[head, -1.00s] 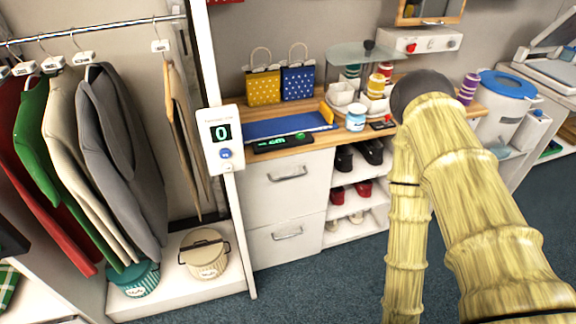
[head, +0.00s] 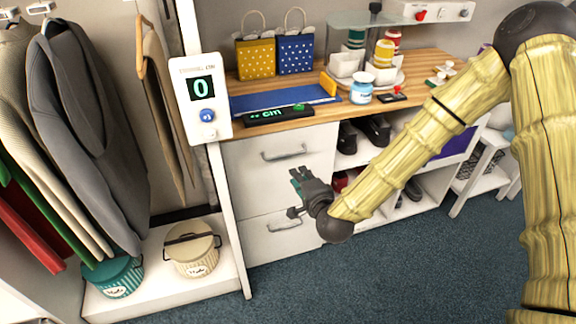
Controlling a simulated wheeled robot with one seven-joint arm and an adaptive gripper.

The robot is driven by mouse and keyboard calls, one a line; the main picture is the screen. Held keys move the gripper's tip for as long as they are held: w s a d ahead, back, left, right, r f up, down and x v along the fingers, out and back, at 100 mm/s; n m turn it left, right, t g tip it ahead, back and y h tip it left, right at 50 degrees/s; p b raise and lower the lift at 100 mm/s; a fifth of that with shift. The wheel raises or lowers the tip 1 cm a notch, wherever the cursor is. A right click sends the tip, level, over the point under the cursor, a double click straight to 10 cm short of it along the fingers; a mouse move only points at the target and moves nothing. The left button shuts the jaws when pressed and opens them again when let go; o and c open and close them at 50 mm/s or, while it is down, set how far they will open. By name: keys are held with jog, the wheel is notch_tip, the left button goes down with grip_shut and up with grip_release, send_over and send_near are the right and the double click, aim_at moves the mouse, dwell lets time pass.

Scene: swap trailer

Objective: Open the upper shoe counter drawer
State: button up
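The shoe counter has two white drawers stacked on its left side. The upper drawer (head: 275,172) looks shut, with a grey bar handle (head: 284,153) across its upper part. The lower drawer (head: 268,245) also looks shut, and its handle (head: 285,225) is partly behind my gripper. My gripper (head: 296,192) is in front of the drawers, below and slightly right of the upper handle, and pointing up and left. It appears apart from the handle. Its fingers look spread, with nothing seen between them.
A white post with a counter display (head: 203,97) stands just left of the drawers. Open shelves with shoes (head: 375,130) are on the right. The wooden countertop (head: 300,122) holds a blue mat, jars and gift bags. Two lidded pots (head: 192,250) stand lower left. Carpet in front is clear.

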aim_at(288, 155)
jog(key=shift+m+t, duration=0.3)
jog(key=x, duration=0.3)
jog(key=r+x, duration=0.1)
jog(key=x, duration=0.7)
jog(key=shift+w+r, duration=0.3)
jog(key=shift+w, duration=0.15)
grip_shut()
